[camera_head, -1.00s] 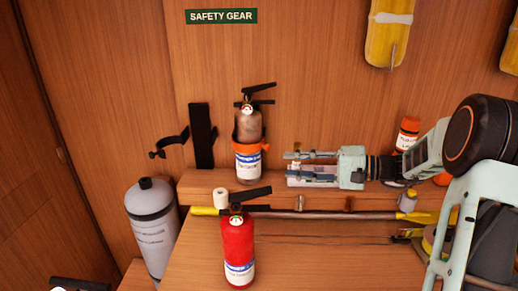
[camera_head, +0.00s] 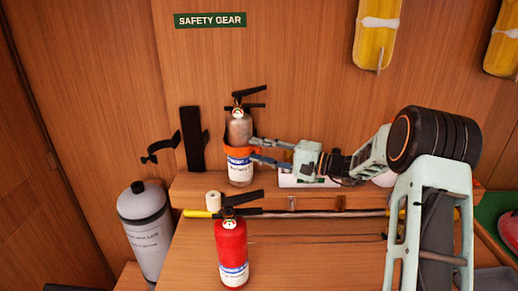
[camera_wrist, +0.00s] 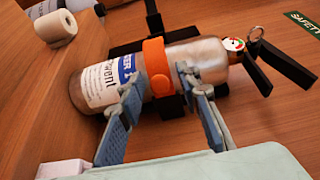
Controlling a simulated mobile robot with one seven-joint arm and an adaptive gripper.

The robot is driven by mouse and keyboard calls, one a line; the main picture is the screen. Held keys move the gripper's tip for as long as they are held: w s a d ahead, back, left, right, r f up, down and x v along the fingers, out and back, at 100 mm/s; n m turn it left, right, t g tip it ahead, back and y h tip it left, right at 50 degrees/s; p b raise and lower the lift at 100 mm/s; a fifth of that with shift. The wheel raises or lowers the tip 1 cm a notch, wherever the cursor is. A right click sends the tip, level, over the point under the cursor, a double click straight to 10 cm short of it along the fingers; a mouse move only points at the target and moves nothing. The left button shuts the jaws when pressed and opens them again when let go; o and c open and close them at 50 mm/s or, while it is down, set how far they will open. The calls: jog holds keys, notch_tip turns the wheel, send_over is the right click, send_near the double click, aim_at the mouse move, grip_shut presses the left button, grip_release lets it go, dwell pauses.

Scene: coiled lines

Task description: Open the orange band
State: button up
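The orange band (camera_head: 243,152) goes around the silver fire extinguisher (camera_head: 240,131), which stands upright on the shelf against the wall. My gripper (camera_head: 254,150) reaches in from the right, close to the band. I cannot tell whether the fingertips touch the extinguisher. The band's back is hidden.
A red extinguisher (camera_head: 231,252) stands in front on the bench. A white roll (camera_head: 213,202) and a yellow-ended pole (camera_head: 300,214) lie near the shelf edge. An empty black bracket (camera_head: 192,138) with a loose strap is on the wall left. A grey cylinder (camera_head: 146,225) stands far left.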

jog(key=shift+a, duration=0.1)
jog(key=shift+c, duration=0.6)
grip_shut()
